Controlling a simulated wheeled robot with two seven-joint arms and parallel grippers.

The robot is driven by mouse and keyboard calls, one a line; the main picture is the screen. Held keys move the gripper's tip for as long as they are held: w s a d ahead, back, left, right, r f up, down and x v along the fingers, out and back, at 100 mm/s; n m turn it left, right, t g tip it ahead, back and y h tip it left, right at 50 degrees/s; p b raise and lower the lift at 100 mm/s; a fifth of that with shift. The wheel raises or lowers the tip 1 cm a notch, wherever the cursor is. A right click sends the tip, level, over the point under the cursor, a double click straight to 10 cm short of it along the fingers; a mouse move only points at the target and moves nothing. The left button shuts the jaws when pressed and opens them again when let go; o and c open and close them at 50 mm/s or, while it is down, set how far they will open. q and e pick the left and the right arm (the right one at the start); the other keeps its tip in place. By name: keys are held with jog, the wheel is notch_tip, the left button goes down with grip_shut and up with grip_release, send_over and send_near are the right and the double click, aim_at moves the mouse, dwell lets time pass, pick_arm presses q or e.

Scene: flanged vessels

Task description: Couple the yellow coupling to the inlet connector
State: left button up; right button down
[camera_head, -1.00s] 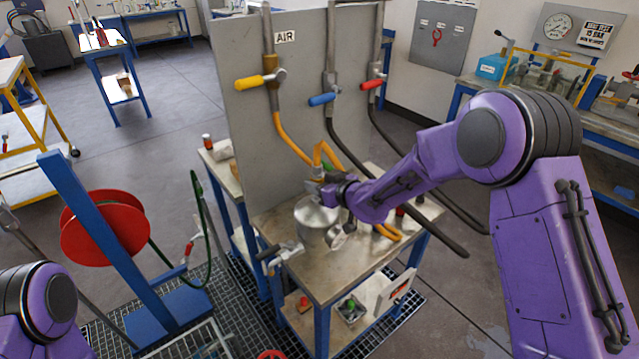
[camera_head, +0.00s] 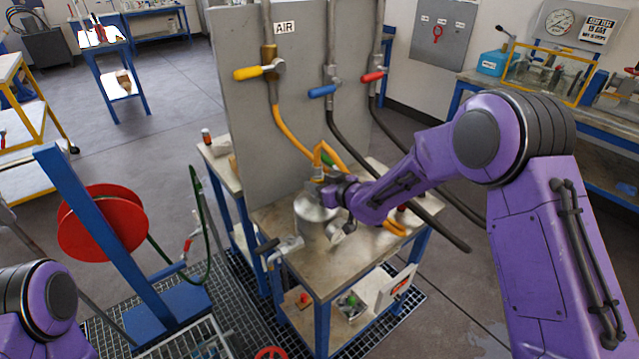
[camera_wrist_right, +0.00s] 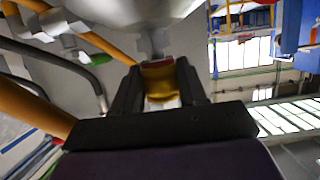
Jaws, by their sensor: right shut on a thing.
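The metal vessel (camera_head: 312,218) stands on the workbench below the grey panel. Its pale body fills the top of the right wrist view (camera_wrist_right: 135,8), with a short grey stub, seemingly the inlet connector (camera_wrist_right: 157,42), pointing down at my gripper. My right gripper (camera_head: 325,182) is at the vessel's upper right side. In the wrist view its dark fingers (camera_wrist_right: 160,88) are shut on the yellow coupling (camera_wrist_right: 160,80), which has a dark red band at its far end. That end is in line with the stub and seems to meet it; I cannot tell if they are joined. My left gripper is out of view.
The yellow hose (camera_head: 292,135) drops from the yellow-handled valve (camera_head: 260,72) and loops behind my right gripper. Dark hoses (camera_head: 425,222) hang beside my right forearm. A red hose reel (camera_head: 105,225) stands at left. The bench's front corner (camera_head: 325,285) is clear.

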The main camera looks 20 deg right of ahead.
jog(key=shift+f+b, duration=0.35)
jog(key=shift+f, duration=0.2)
jog(key=shift+r, duration=0.1)
jog(key=c, duration=0.5)
grip_release()
jog(key=shift+c, duration=0.2)
jog(key=shift+s, duration=0.1)
